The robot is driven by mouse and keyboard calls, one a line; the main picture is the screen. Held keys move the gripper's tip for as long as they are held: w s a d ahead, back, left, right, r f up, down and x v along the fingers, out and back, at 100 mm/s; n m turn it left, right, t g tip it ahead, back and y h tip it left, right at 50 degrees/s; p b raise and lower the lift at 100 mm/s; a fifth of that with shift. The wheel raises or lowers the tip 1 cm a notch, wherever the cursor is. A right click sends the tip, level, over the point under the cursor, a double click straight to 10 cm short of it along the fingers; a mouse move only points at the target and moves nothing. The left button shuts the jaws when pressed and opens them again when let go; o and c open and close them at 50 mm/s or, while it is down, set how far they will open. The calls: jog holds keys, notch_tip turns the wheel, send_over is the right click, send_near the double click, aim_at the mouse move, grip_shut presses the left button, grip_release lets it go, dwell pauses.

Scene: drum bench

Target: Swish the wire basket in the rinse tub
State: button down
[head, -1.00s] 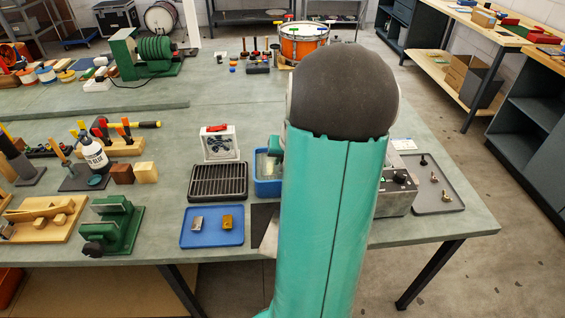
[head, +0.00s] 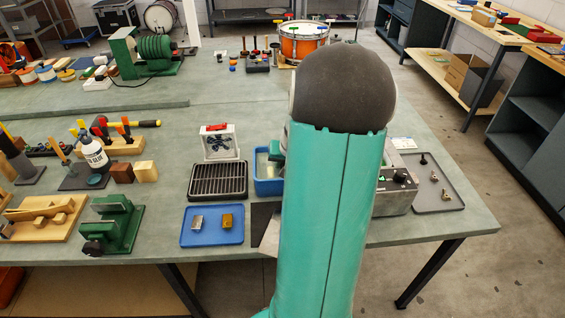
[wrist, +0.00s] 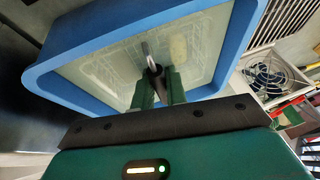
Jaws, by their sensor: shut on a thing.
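The blue rinse tub (head: 264,187) stands on the bench, partly hidden behind my arm in the head view. In the wrist view the tub's blue rim (wrist: 150,28) surrounds pale, clear liquid. Faint wire lines of the basket (wrist: 112,62) show inside the tub, under or at the liquid's surface; its full outline is hard to make out. My gripper (wrist: 163,88) is over the tub, its green fingers shut on the basket's dark handle (wrist: 154,70). In the head view my arm hides the gripper and the basket.
A black drain rack (head: 218,181) stands left of the tub, with a small fan (head: 221,145) behind it. A blue tray (head: 212,236) with two small blocks lies in front. A grey box with knobs (head: 397,190) and a grey tray (head: 436,200) are to the right.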

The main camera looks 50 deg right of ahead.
jog(key=shift+r, duration=5.05)
